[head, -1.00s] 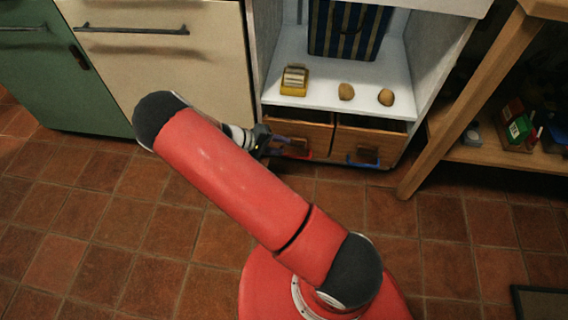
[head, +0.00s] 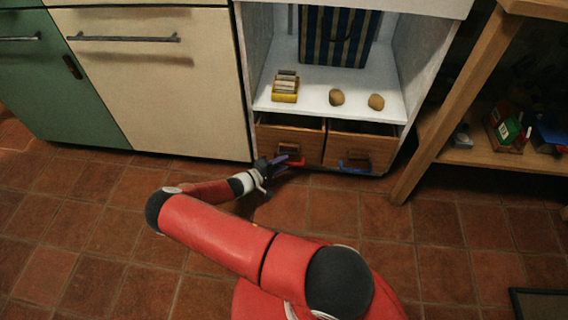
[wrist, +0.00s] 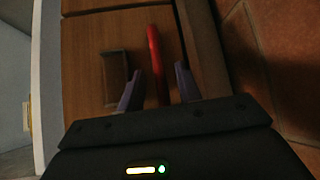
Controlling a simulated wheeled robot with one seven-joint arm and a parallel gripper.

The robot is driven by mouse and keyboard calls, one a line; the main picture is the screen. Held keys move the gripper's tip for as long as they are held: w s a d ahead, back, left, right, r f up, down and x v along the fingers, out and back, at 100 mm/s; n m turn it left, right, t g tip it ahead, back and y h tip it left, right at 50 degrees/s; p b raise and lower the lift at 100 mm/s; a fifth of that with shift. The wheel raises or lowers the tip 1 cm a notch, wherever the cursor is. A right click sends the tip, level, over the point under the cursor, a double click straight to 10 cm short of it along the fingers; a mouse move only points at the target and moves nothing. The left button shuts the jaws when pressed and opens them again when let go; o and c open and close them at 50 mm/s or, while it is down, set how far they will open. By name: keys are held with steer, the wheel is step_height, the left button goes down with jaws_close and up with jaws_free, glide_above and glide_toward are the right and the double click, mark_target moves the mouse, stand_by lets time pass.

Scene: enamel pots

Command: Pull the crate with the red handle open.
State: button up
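The wooden crate with the red handle (head: 306,145) sits at the left under the white shelf, its front about level with the crate beside it. Its red handle (head: 297,162) shows low on the front. My gripper (head: 282,165) is at this handle. In the wrist view, the red handle (wrist: 154,60) runs between my two purple fingers (wrist: 160,88), with a gap visible on each side. The fingers are open. A dark label holder (wrist: 115,72) on the crate front (wrist: 84,55) is beside the left finger. My gripper's body hides the handle's near end.
A second crate (head: 372,146) with a blue handle (head: 354,168) stands right of it. The white shelf (head: 312,104) above holds a yellow object (head: 286,88) and two brown lumps. A wooden table leg (head: 440,115) stands at right. The tiled floor (head: 330,210) in front is clear.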

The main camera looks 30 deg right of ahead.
steer(key=shift+w+d+f, duration=0.1)
steer(key=shift+d, duration=0.55)
jaws_close()
